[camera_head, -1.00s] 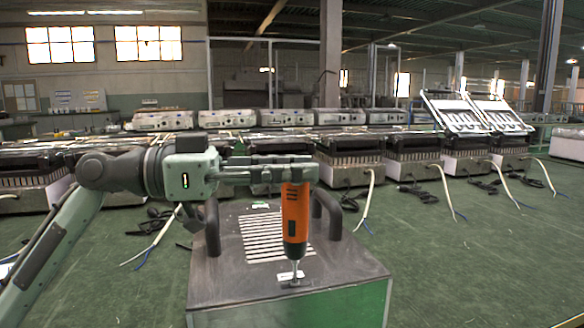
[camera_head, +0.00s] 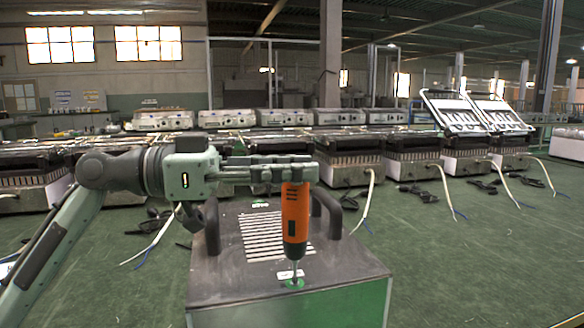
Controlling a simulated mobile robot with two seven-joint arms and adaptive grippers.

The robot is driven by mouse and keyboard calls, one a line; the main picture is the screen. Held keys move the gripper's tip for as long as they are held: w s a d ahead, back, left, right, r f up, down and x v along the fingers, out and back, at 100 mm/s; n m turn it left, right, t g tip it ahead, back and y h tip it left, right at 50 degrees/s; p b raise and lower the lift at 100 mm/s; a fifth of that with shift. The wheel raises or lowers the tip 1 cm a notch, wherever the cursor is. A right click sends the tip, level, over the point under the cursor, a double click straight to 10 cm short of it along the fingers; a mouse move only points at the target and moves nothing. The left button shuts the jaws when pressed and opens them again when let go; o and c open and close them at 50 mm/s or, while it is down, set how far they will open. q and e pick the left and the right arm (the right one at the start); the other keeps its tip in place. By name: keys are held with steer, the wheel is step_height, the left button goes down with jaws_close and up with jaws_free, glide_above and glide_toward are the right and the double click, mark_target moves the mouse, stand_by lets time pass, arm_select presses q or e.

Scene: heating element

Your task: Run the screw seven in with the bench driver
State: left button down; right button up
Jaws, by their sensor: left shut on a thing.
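My left gripper (camera_head: 292,165) is shut on the top of the orange and black bench driver (camera_head: 296,215). The driver hangs upright with its bit pointing down. The bit's tip meets a small green-ringed spot (camera_head: 294,284) near the front edge of the heating element's dark top (camera_head: 235,285). Screw seven itself is too small to make out there. A small white label (camera_head: 288,274) lies just behind the bit. My right gripper is not in view.
Two dark handles (camera_head: 212,228) and (camera_head: 328,212) rise from the top on both sides of a slotted vent (camera_head: 265,235). Several similar heater units (camera_head: 350,170) with loose cables stand in a row behind.

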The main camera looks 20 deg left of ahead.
arm_select(q)
steer(key=shift+r+p, duration=1.75)
steer(key=shift+r, duration=0.8)
